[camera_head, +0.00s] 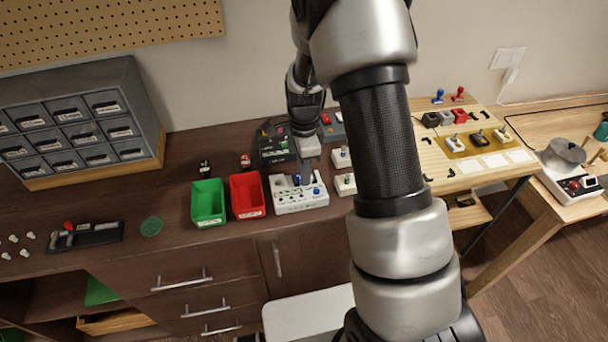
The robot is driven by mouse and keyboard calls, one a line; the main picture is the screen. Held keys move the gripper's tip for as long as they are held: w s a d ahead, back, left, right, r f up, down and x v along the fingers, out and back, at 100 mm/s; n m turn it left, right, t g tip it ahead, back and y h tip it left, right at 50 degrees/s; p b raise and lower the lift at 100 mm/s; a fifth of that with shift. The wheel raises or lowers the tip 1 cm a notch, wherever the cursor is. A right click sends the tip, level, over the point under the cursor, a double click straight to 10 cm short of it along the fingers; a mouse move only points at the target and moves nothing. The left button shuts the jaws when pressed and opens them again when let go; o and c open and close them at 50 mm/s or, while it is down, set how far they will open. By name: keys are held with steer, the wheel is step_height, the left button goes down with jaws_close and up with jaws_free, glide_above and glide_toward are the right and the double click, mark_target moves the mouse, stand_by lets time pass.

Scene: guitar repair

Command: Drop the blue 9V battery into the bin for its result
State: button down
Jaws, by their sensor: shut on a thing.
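My gripper (304,176) points down over the white tester box (300,203) and is shut on the blue 9V battery. Only a small blue bit of the battery (297,180) shows beside the fingers, at the top of the tester. Whether the battery touches the tester is too small to tell. A green bin (208,218) and a red bin (248,208) stand side by side on the bench, left of the tester and my gripper. Both look open at the top and empty.
A small black item (205,167) and a small red item (245,161) lie behind the bins. White pedal-like boxes (341,157) stand right of the tester, partly behind my arm. A grey drawer cabinet (75,122) stands at the left. The bench before it is partly clear.

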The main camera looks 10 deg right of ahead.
step_height(320, 180, up, 14)
steer(key=p, duration=0.3)
steer(key=shift+p, duration=0.3)
steer(key=shift+a, duration=0.1)
stand_by(1.4)
